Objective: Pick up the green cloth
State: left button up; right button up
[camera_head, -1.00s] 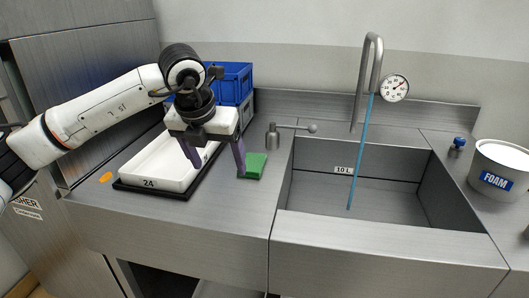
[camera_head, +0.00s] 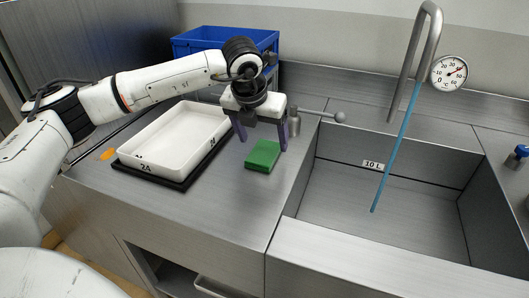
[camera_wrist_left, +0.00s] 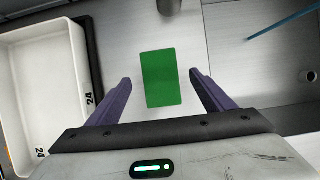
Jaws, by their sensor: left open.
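The green cloth (camera_head: 262,156) is a small folded block lying flat on the steel counter, between the white tray and the sink. In the left wrist view the green cloth (camera_wrist_left: 161,79) shows whole, between and beyond the fingers. My left gripper (camera_head: 262,143) is open, its two purple fingers pointing down just behind the cloth in the head view. In the left wrist view the left gripper (camera_wrist_left: 160,88) has its fingers on either side of the cloth's near end, with a gap on both sides. The right gripper is not in view.
A white tray (camera_head: 150,168) on a black base stands left of the cloth. A blue crate (camera_head: 205,41) is behind. The sink (camera_head: 420,205), with a blue rod and round dial gauge (camera_head: 449,72), lies to the right.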

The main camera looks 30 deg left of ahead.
aim_at(266, 148)
pick_arm(q)
jog(key=x, duration=0.3)
jog(key=shift+w+a+f, duration=0.1)
jog(key=shift+w+f, duration=0.05)
jog(key=shift+f, duration=0.2)
jog(key=shift+f, duration=0.2)
jog(key=c, duration=1.1)
jog(key=shift+r, duration=0.1)
jog(key=shift+r, duration=0.5)
notch_tip(266, 148, up, 9)
jog(key=shift+r, duration=0.15)
